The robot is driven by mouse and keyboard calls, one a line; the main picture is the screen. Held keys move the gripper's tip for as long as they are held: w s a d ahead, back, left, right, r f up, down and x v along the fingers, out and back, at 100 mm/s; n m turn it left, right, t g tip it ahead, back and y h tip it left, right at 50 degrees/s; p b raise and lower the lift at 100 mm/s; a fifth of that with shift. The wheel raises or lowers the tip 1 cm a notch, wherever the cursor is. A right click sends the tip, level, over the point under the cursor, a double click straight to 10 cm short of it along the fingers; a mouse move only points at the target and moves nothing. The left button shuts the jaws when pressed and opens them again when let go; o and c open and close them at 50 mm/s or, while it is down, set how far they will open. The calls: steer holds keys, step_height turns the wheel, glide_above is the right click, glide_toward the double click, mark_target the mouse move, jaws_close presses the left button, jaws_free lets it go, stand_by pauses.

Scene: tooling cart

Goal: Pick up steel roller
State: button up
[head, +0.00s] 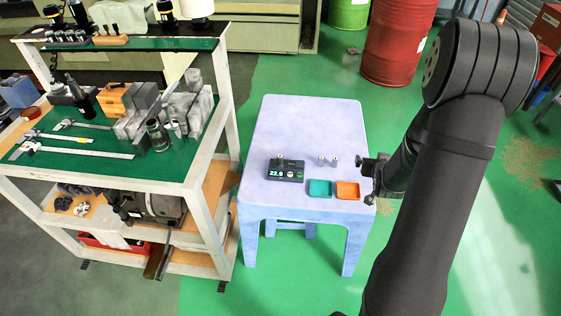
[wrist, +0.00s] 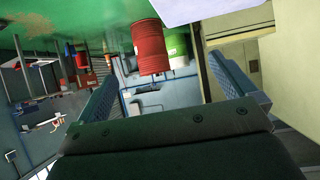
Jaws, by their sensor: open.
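Two small steel rollers stand close together on the pale lilac table (head: 290,125), the left roller (head: 322,161) and the right roller (head: 333,161). A small metallic piece (head: 280,160) sits on the black device with a lit display (head: 285,174), and I cannot tell if it is a roller too. My gripper (head: 369,179) is at the table's right edge, to the right of the rollers and apart from them. In the wrist view my gripper (wrist: 165,68) has its two fingers wide apart with nothing between them. No roller shows in the wrist view.
A teal tray (head: 319,188) and an orange tray (head: 347,190) lie in front of the rollers. A tool cart (head: 120,165) with calipers and metal blocks stands at left. Red (head: 397,45) and green drums (head: 348,12) stand behind. The table's back half is clear.

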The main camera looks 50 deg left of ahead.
stand_by(0.3)
steer(key=c, duration=1.2)
